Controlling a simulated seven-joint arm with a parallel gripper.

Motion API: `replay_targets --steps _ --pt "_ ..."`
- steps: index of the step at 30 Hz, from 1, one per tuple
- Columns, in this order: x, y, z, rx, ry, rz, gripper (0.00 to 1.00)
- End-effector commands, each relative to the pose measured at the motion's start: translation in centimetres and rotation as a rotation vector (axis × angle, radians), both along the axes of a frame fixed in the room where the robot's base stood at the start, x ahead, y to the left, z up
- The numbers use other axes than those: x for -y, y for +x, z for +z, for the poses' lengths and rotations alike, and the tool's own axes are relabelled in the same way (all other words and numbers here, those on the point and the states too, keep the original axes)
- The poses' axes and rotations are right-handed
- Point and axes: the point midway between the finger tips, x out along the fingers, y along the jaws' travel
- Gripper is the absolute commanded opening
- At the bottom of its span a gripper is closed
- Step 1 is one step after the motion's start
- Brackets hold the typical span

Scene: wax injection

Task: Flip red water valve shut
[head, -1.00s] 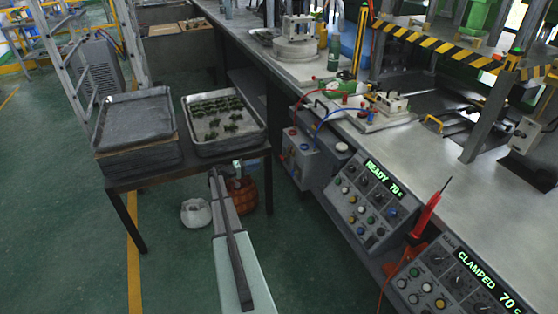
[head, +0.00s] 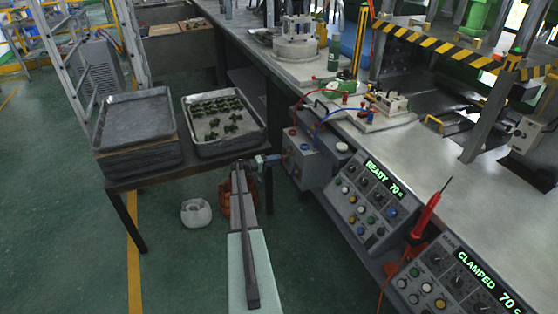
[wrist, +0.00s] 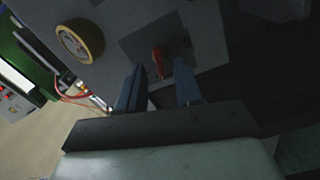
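The red valve (wrist: 158,62) is a small red lever on a dark plate on the face of a grey box in the wrist view. My gripper (wrist: 160,75) is open, with one blue-grey finger on each side of the lever's line. The picture does not show clear contact with it. In the head view my gripper (head: 269,158) is beside the left side of the grey box (head: 304,157) under the bench edge. The red lever cannot be made out there.
A round yellow-rimmed part (wrist: 80,41) sits on the box near the lever. Red and blue hoses run from the box to the bench (head: 460,180). A table with trays (head: 140,150) stands left of my arm, and a control panel (head: 370,205) is to the right.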

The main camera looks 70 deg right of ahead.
Motion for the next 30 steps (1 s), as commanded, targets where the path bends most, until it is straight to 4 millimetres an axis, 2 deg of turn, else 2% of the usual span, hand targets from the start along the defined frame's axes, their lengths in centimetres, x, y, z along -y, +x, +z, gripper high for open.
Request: replay_targets --steps 6,18,27,30 --pt "1.4 -1.4 0.0 -0.001 -0.001 0.0 0.35" --pt "1.7 -1.7 0.0 0.0 0.0 0.001 0.35" --pt "1.7 -1.7 0.0 0.0 0.0 0.0 0.06" --pt "1.7 -1.7 0.0 0.0 0.0 0.0 0.0"
